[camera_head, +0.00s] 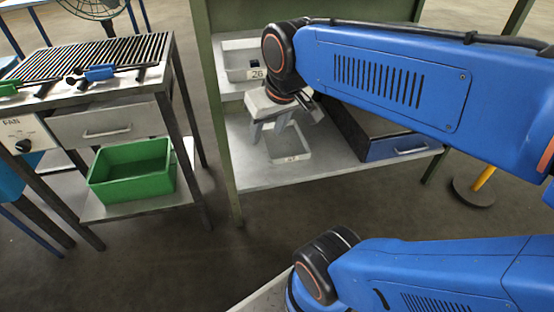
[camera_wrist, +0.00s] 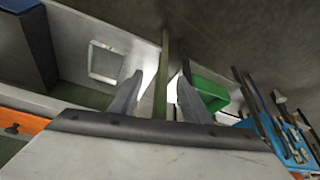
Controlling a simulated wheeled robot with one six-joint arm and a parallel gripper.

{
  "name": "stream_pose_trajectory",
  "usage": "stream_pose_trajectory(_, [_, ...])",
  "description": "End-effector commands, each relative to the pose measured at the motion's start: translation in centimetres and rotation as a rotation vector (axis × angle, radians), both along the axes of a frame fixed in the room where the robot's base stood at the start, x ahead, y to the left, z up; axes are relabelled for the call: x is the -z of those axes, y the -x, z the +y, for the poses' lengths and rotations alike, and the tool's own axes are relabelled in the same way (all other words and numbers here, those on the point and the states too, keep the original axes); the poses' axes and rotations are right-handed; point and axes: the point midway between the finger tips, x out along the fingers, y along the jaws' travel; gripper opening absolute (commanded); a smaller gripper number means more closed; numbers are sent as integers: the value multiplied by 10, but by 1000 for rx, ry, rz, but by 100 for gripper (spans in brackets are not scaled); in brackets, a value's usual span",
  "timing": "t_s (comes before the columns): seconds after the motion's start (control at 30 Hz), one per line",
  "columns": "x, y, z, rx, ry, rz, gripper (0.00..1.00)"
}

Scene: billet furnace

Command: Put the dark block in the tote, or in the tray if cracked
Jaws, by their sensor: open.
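My gripper (camera_head: 269,129) is open, with nothing seen between its fingers. It hangs over the lower shelf of the green-framed rack, beside a pale square tray (camera_head: 291,160) that looks empty. In the wrist view the fingers (camera_wrist: 158,88) are spread, and the tray (camera_wrist: 92,62) lies to their left. A grey bin marked 26 (camera_head: 238,73) stands on the shelf above. A small dark thing (camera_head: 253,65) shows in it, partly hidden; I cannot tell whether it is the block or cracked. A green tote (camera_head: 133,172), empty where seen, sits on the cart's low shelf at left.
A dark box with a blue drawer front (camera_head: 398,147) stands on the rack shelf, right of the tray. The slatted cart (camera_head: 95,62) at left carries tools with blue and green handles. Bare floor lies between cart and rack. A yellow post (camera_head: 484,178) stands at right.

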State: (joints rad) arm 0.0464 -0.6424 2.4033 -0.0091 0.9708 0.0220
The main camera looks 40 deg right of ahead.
Motion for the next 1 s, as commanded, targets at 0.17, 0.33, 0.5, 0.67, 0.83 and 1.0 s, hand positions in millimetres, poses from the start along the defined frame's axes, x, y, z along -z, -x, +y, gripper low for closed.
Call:
stream_pose_trajectory(0.17, [30, 43, 11, -48, 1, -4, 43])
stream_pose_trajectory(0.33, [44, 59, 15, -66, 2, -4, 43])
stream_pose_trajectory(0.5, [45, 61, 15, -69, 2, -4, 43])
stream_pose_trajectory(0.67, [45, 60, 15, -68, 2, -4, 43])
stream_pose_trajectory(0.83, [45, 60, 15, -68, 2, -4, 43])
stream_pose_trajectory(1.0, [45, 60, 15, -68, 2, -4, 43])
